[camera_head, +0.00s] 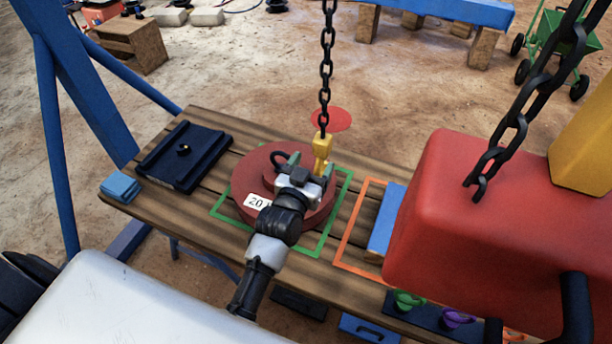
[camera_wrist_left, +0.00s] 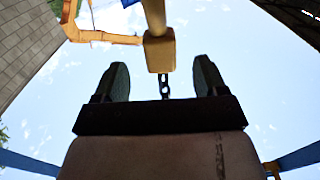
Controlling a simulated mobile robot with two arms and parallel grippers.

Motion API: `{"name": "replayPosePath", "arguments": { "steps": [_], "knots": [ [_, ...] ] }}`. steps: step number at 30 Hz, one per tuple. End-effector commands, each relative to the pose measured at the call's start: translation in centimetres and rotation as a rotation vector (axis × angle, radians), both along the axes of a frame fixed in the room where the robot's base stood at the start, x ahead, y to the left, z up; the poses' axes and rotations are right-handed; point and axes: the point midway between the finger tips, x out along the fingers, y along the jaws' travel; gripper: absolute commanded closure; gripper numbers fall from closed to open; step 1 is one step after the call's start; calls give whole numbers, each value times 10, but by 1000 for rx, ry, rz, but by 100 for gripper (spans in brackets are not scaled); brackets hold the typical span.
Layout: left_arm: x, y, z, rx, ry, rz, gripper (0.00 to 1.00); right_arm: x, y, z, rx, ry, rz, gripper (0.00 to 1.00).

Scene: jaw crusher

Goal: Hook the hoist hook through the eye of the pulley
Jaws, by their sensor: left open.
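The yellow hoist hook (camera_head: 322,152) hangs on a dark chain above the bench. The dark red round body (camera_head: 240,185), labelled "20", lies flat in a green outline and looks like the pulley. Contact is unclear. The hook's tip is hidden. My right gripper is out of view.
A wooden bench (camera_head: 335,215) holds a dark plate (camera_head: 184,155), a small blue block (camera_head: 121,187) and an orange outline (camera_head: 347,240). A large red body (camera_head: 470,230) with a hanging chain (camera_head: 510,120) fills the right foreground. Blue frame legs (camera_head: 75,90) stand at left.

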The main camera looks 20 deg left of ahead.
Motion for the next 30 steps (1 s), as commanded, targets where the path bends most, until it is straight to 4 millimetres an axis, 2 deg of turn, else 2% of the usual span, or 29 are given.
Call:
{"name": "replayPosePath", "arguments": {
  "steps": [1, 4, 9, 15, 22, 23, 30],
  "knots": [
    [11, -1, 1, -1, -3, 0, 28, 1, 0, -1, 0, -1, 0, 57],
    [28, -1, 0, -1, -1, 0, 28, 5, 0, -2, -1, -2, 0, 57],
    [50, -2, 0, 0, 0, 0, 28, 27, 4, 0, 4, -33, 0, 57],
    [60, -2, 0, 1, 0, 0, 28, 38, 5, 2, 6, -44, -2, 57],
    [60, -2, 0, 1, 1, 0, 28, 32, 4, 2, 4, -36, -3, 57],
    [60, -2, 0, 1, 1, 0, 29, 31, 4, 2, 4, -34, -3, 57],
    [60, -2, 0, 1, 1, 0, 66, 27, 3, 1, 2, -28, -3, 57]
  ]
}}
